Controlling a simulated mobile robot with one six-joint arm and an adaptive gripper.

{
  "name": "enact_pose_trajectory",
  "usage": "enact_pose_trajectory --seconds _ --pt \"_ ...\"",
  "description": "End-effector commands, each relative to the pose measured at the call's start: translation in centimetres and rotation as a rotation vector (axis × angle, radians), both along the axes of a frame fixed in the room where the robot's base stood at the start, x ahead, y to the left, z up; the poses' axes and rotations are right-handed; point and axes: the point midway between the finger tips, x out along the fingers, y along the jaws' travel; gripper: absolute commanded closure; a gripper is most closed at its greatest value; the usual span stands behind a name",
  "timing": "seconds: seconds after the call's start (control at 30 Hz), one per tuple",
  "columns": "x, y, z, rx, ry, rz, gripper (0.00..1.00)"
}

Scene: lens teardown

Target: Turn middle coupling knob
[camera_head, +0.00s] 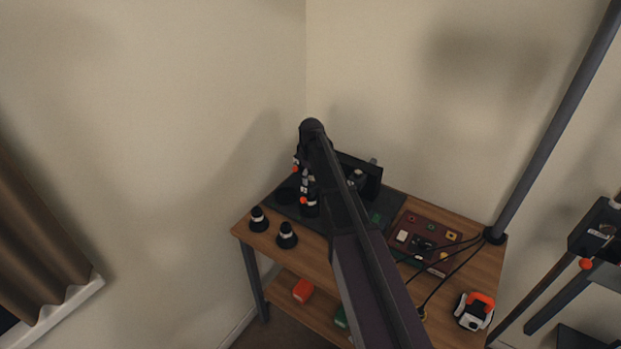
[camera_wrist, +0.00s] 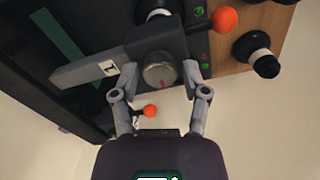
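A round silver knob with a red mark (camera_wrist: 159,70) sits on a dark grey block (camera_wrist: 150,42) in the wrist view. My gripper (camera_wrist: 160,76) is open, with one fingertip on each side of this knob. A gap shows between each fingertip and the knob, and I cannot tell how deep the tips reach. A grey bar with a white label (camera_wrist: 88,75) extends left from the block. In the head view my arm covers much of the dark assembly on the table, and I cannot make out this knob there.
Two black-and-white cones (camera_head: 258,219) (camera_head: 287,236) stand on the wooden table (camera_head: 480,268). A maroon board with parts and cables (camera_head: 440,225) lies at right.

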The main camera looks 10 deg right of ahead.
Motion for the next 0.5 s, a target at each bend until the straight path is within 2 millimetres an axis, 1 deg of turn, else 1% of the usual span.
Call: enact_pose_trajectory --seconds 0.03,0.07,0.1,0.13,0.2,0.23,0.5 --pt "0.01 -0.01 0.0 0.0 0.0 0.0 0.71" --pt "0.01 -0.01 0.0 0.0 0.0 0.0 0.8" --pt "0.0 -0.01 0.0 0.0 0.0 0.0 0.92" --pt "0.0 -0.01 0.0 0.0 0.0 0.0 1.0" --pt "0.0 -0.01 -0.01 0.0 0.0 0.0 1.0" --pt "-0.01 0.33 -0.01 0.0 0.0 0.0 1.0" --pt "-0.02 0.03 -0.01 0.001 0.0 -0.022 1.0"
